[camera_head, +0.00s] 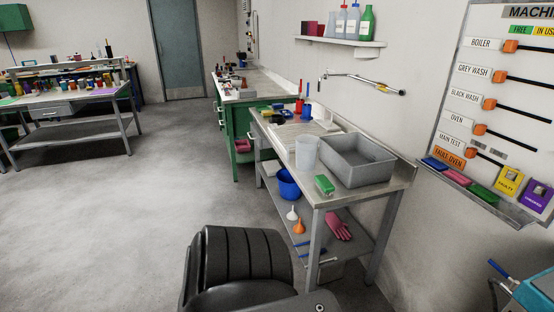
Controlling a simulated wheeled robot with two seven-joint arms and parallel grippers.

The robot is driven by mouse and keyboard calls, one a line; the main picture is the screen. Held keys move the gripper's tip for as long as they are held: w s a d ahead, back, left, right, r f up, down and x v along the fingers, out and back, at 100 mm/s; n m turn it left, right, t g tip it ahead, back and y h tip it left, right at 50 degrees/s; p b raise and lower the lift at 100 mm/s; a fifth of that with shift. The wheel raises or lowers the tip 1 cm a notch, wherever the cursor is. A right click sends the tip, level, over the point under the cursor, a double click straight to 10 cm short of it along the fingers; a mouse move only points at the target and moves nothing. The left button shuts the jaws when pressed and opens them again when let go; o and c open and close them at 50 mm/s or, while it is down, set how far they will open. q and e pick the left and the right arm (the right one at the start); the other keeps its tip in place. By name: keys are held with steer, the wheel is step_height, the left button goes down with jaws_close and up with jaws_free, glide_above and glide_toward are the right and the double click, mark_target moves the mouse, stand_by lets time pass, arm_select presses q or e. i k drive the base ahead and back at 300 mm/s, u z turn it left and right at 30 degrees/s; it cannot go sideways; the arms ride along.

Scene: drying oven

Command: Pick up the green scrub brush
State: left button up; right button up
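A small green block with a paler top (324,185) lies on the near left part of the grey metal sink table (397,187), at its left edge. It looks like the green scrub brush, but it is too small to make out bristles. A translucent white beaker (307,153) stands just behind it and a grey basin (357,160) is to its right. Neither of my grippers is in view, and nothing touches the green block.
The lower shelf (345,253) holds a blue bucket (288,184), funnels and pink gloves (338,226). A faucet pipe (372,82) projects from the wall above the table. A board with sliders (510,90) hangs at right. The floor to the left is clear.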

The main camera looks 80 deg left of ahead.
mark_target(324, 185)
steer(key=u, duration=2)
